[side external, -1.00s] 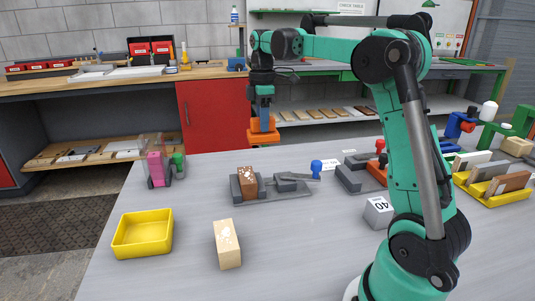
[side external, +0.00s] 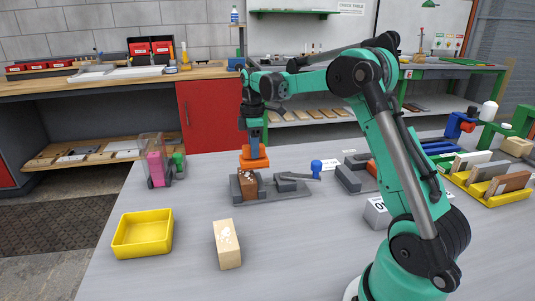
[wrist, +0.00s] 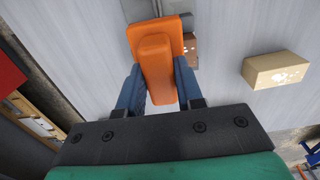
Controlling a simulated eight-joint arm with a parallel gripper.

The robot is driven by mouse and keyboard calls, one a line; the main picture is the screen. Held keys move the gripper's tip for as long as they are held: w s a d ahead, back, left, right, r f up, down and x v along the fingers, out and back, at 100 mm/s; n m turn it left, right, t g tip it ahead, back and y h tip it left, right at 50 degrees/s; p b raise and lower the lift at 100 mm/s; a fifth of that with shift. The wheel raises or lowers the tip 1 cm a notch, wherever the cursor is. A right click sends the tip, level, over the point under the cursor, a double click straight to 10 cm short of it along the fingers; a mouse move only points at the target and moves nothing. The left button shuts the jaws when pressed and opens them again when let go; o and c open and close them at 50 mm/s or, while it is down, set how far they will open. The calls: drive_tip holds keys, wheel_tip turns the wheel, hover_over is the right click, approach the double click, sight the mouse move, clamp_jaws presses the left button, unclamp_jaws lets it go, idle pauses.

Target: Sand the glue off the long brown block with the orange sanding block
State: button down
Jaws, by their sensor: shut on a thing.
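My gripper (side external: 252,140) is shut on the orange sanding block (side external: 253,162) and holds it with its flat base downward. In the wrist view, the blue fingers of my gripper (wrist: 158,88) press on both sides of the orange sanding block's handle (wrist: 155,62). The brown block (side external: 248,190) sits in a grey clamp (side external: 290,190) on the table, with white glue specks on its top. The sanding block is right over its top, partly hiding it; I cannot tell if they touch. The brown block (wrist: 190,46) shows beside the sanding block's edge in the wrist view.
A pale wood block (side external: 229,250) with white glue stands in front, beside an empty yellow tray (side external: 142,240). A pink item in a clear guard (side external: 155,165) is at the left. A second grey clamp (side external: 352,178) and a yellow rack (side external: 490,190) are at the right.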

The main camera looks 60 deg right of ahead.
wheel_tip(320, 180, down, 2)
drive_tip(key=shift+w+a+f, duration=0.3)
drive_tip(key=shift+w+a, duration=1.15)
drive_tip(key=s+d, duration=0.3)
drive_tip(key=shift+s+a, duration=0.2)
drive_tip(key=shift+a, duration=0.1)
drive_tip(key=w+a, duration=0.2)
drive_tip(key=w, duration=0.1)
drive_tip(key=shift+a, duration=0.4)
drive_tip(key=shift+s+d, duration=1.45)
drive_tip(key=shift+s, duration=0.05)
drive_tip(key=shift+r, duration=4.1)
